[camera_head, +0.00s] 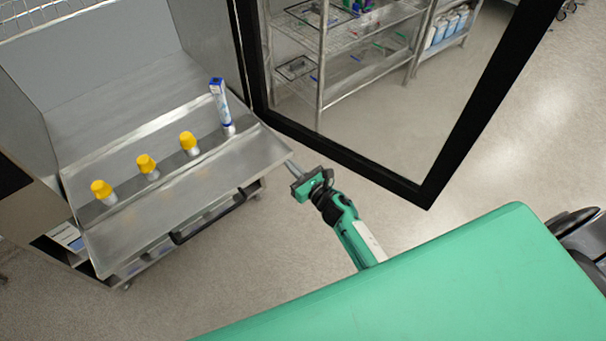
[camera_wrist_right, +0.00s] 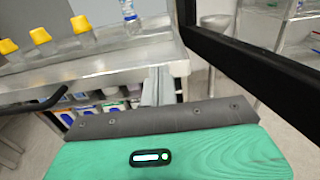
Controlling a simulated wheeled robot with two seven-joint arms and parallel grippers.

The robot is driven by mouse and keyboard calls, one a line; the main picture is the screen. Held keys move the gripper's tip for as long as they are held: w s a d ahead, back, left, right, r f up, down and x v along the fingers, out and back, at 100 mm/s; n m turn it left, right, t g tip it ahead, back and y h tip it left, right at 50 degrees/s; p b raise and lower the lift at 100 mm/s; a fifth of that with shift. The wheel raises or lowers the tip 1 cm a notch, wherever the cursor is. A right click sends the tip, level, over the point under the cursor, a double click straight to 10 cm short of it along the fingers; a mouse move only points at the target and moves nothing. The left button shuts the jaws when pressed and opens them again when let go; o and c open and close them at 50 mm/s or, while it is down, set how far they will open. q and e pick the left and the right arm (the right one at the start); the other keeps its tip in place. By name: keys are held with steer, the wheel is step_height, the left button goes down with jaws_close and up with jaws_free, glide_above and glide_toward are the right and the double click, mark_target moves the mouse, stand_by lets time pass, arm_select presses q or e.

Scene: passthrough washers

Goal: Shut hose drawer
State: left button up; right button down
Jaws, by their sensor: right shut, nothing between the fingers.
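A steel washer cabinet stands at the left of the head view with a flat steel shelf (camera_head: 215,165) folded out in front. Below the shelf's front edge is a drawer with a long black handle (camera_head: 210,215); the handle also shows at the left of the right wrist view (camera_wrist_right: 42,103). The shelf hides most of the drawer, so I cannot tell how far out it is. My right gripper (camera_head: 291,167) is shut and empty, just right of the shelf's right end. Its fingers (camera_wrist_right: 160,85) point toward the shelf's edge in the wrist view. My left gripper is not in view.
Several yellow-capped bottles (camera_head: 147,167) and a blue-and-white tube (camera_head: 221,105) stand on the shelf. A black-framed glass door (camera_head: 345,165) stands open behind and right of my right gripper. Wire racks (camera_head: 325,55) stand behind the glass. The floor in front is clear.

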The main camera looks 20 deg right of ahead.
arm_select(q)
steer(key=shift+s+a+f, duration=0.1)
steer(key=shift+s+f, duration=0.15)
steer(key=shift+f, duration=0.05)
arm_select(e)
steer(key=shift+x, duration=0.8)
